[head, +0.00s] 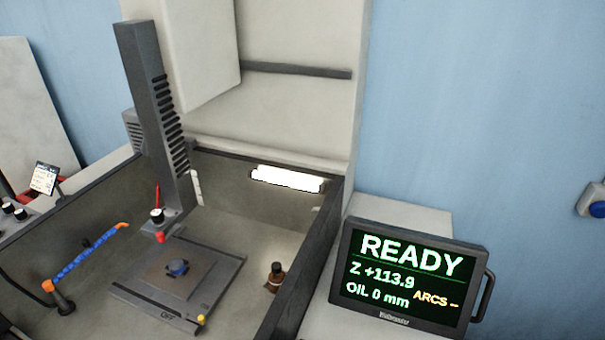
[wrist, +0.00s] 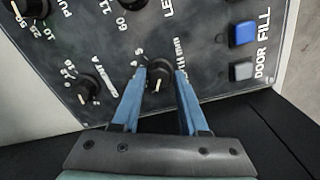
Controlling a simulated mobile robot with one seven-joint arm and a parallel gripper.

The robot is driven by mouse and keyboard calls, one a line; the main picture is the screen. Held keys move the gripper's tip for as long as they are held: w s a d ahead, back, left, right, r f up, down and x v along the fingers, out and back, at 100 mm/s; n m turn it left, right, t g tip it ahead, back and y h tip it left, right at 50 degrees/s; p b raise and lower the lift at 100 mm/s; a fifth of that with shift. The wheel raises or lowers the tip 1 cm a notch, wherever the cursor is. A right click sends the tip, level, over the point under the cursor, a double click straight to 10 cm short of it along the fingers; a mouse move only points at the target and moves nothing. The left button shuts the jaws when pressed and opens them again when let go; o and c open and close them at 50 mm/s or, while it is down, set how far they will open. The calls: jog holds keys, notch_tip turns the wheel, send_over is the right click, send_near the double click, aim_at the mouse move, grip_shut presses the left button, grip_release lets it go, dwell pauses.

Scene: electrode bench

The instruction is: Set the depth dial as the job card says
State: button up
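The depth dial (wrist: 158,80) is a black round knob on the dark control panel in the wrist view, beside lettering ending in "TH mm". A light pointer mark shows on its lower part, but its scale is mostly hidden by the fingers. My gripper (wrist: 161,72) has its two blue fingers on either side of the dial, with a narrow gap seen at the right; I cannot tell whether the left one touches. A small white card (head: 44,179), likely the job card, stands tilted at the far left of the head view; its writing is too small to read.
Other knobs, including one marked "CURRENT A" (wrist: 88,90), and a blue button (wrist: 243,34) by "FILL" surround the dial. The monitor (head: 408,276) reads READY, Z +113.9, OIL 0 mm.

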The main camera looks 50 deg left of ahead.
grip_shut()
jog(key=shift+m, duration=0.3)
jog(key=m+p, duration=0.1)
jog(key=m, duration=0.3)
jog(key=shift+r+m, duration=0.1)
jog(key=shift+m, duration=0.2)
jog(key=m, duration=0.5)
jog(key=shift+p, duration=0.35)
jog(key=m, duration=0.6)
jog(key=shift+m, duration=0.4)
jog(key=m, duration=0.7)
jog(key=shift+p, duration=0.35)
